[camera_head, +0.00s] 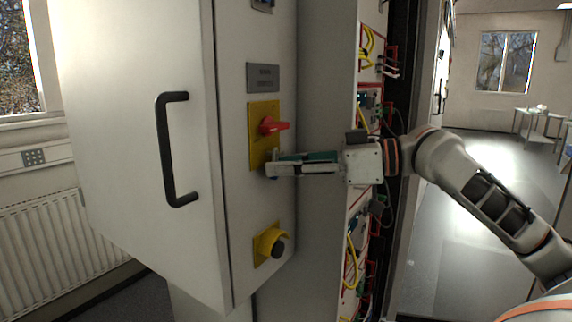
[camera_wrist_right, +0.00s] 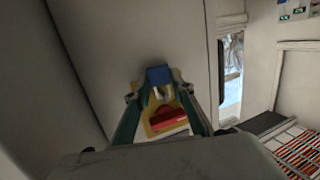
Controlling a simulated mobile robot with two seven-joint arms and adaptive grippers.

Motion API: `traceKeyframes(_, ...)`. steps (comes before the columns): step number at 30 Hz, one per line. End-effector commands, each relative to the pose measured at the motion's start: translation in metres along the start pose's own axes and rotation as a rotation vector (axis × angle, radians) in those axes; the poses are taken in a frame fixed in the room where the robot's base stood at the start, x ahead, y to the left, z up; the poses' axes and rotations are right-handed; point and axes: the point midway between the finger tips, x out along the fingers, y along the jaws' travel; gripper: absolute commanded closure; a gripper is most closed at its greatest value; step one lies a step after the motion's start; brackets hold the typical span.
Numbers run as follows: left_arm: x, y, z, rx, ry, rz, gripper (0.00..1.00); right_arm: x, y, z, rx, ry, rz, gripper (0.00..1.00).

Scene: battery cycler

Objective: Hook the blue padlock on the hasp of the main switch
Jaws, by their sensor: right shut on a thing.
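The main switch has a red handle (camera_head: 272,126) on a yellow plate (camera_head: 257,118) on the cabinet's narrow grey side. My right gripper (camera_head: 272,168) reaches in from the right, its tips at the plate's lower end, below the handle. In the right wrist view, the blue padlock (camera_wrist_right: 158,75) is between the fingertips, which are shut on it. Its pale shackle shows just beside the block, over the yellow plate near the red handle (camera_wrist_right: 166,117). The hasp is not clearly visible, and I cannot tell whether the shackle is through it. My left gripper is not in view.
A black door handle (camera_head: 167,150) stands out from the cabinet door at left. A yellow-collared black knob (camera_head: 272,243) sits below the switch, and a grey label plate (camera_head: 263,78) above it. Open racks with yellow cables (camera_head: 352,262) are close behind my right gripper.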

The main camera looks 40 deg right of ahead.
Motion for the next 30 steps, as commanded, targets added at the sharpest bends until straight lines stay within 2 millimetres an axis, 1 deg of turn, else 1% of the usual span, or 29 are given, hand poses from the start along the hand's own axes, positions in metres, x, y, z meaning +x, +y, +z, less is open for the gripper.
traceKeyframes(1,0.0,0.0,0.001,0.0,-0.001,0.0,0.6,0.001,0.0,0.003,0.003,-0.005,-0.001,1.0)
traceKeyframes(6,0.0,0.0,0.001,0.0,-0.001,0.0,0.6,0.001,0.0,0.003,0.003,-0.005,-0.001,1.0)
traceKeyframes(7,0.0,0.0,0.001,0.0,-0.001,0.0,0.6,0.001,0.0,0.003,0.003,-0.005,-0.001,0.74)
traceKeyframes(9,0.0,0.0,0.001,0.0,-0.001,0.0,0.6,0.001,0.0,0.003,0.003,-0.006,-0.001,0.57)
traceKeyframes(18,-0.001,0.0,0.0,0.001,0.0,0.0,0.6,0.001,0.0,0.002,0.002,-0.004,0.0,0.57)
traceKeyframes(23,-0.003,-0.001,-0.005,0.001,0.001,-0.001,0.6,-0.003,0.0,-0.009,0.0,-0.002,0.001,0.57)
traceKeyframes(24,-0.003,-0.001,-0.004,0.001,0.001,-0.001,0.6,-0.005,-0.001,-0.01,0.001,-0.002,0.001,0.57)
traceKeyframes(26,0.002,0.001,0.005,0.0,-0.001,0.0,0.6,-0.009,-0.002,-0.005,0.003,-0.001,0.0,0.57)
traceKeyframes(28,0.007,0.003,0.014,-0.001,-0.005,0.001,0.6,-0.016,-0.005,-0.002,0.003,-0.002,0.0,0.57)
traceKeyframes(30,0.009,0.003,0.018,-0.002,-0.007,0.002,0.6,-0.024,-0.008,-0.002,0.003,-0.002,-0.001,0.57)
